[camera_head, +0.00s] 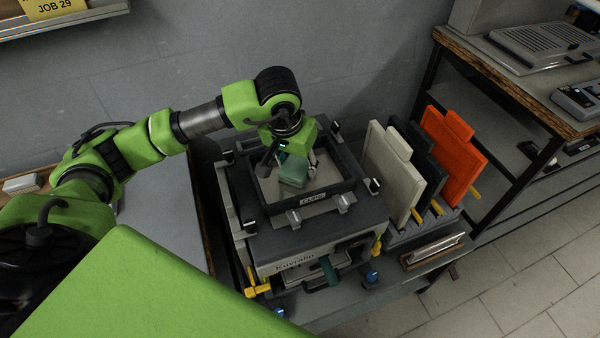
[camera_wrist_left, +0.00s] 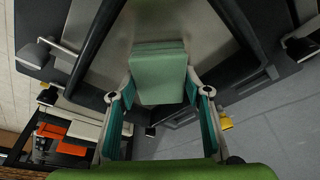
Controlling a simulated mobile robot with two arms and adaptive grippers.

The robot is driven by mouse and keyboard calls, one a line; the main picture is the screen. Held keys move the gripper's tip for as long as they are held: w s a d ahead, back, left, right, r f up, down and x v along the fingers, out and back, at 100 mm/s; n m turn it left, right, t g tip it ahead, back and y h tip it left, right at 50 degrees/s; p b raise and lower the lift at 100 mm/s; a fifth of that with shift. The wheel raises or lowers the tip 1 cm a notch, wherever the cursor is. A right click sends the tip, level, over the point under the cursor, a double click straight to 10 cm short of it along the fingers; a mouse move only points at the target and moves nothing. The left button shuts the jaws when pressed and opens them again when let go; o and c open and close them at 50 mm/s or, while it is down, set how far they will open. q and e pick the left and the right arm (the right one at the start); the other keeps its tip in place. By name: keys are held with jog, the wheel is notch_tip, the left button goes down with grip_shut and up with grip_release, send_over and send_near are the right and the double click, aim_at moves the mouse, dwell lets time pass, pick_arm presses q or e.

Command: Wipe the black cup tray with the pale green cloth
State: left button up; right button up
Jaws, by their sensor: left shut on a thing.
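The black cup tray (camera_head: 345,197) sits on top of the boiler machine, with a dark raised rim, a pale floor and a small front label. My left gripper (camera_head: 287,160) reaches down inside the tray. It is shut on the pale green cloth (camera_head: 294,170), a folded block that is low over or on the tray floor; I cannot tell if it touches. In the left wrist view the cloth (camera_wrist_left: 160,75) sits between the fingers (camera_wrist_left: 160,95), in front of the pale tray floor. The tray's dark rim (camera_wrist_left: 92,40) shows beside it. My right gripper is not in view.
The machine (camera_head: 290,267) has yellow and blue knobs and a teal handle at its front. A shelf bench (camera_head: 500,75) stands at the far right. A grey table (camera_head: 160,205) is at left.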

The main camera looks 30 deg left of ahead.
pick_arm(q)
jog(key=shift+r, duration=0.1)
jog(key=shift+a+r+p, duration=0.1)
jog(key=shift+r+p, duration=1.25)
jog(key=shift+r, duration=1.65)
jog(key=shift+r+p, duration=0.85)
jog(key=shift+r, duration=0.65)
